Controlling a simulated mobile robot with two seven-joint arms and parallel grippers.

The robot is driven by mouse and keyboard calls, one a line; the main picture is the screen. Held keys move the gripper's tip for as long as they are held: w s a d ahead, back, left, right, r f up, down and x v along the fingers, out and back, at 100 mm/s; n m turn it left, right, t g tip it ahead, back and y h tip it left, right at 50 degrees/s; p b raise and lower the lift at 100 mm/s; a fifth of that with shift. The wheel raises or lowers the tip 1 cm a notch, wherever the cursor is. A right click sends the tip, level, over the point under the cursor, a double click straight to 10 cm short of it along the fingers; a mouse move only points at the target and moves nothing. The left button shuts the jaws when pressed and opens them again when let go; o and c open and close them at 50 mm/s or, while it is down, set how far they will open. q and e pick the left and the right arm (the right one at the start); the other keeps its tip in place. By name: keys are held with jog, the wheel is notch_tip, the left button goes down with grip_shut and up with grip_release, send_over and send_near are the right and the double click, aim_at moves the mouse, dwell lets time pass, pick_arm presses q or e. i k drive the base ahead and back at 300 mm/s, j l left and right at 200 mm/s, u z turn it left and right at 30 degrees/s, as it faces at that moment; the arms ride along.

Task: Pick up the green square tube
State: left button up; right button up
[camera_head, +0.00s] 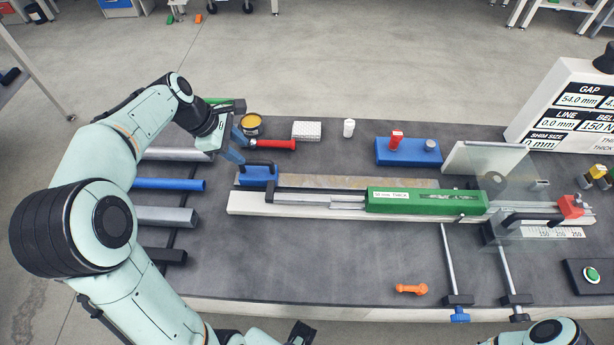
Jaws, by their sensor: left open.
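A green bar (228,103), seemingly the green square tube, shows behind my left wrist at the back of the rack on the left. My arm hides much of it, and its near end is dark. My left gripper (236,147) is open with blue fingertips. It is in front of this bar in the picture, beside the red-handled tool and above the blue block's handle, with nothing seen between its fingers. I cannot tell its height above the bench. A long green labelled housing (425,201) sits on the central rail. My right gripper is not visible.
The rack also holds grey (175,154) and blue (170,184) bars. Near the gripper are a blue handled block (259,176), a yellow-topped tin (251,124) and a red-handled tool (275,144). A clear panel (492,170) stands right. The front middle bench is mostly clear.

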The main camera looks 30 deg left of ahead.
aim_at(378, 200)
jog(key=k, duration=1.5)
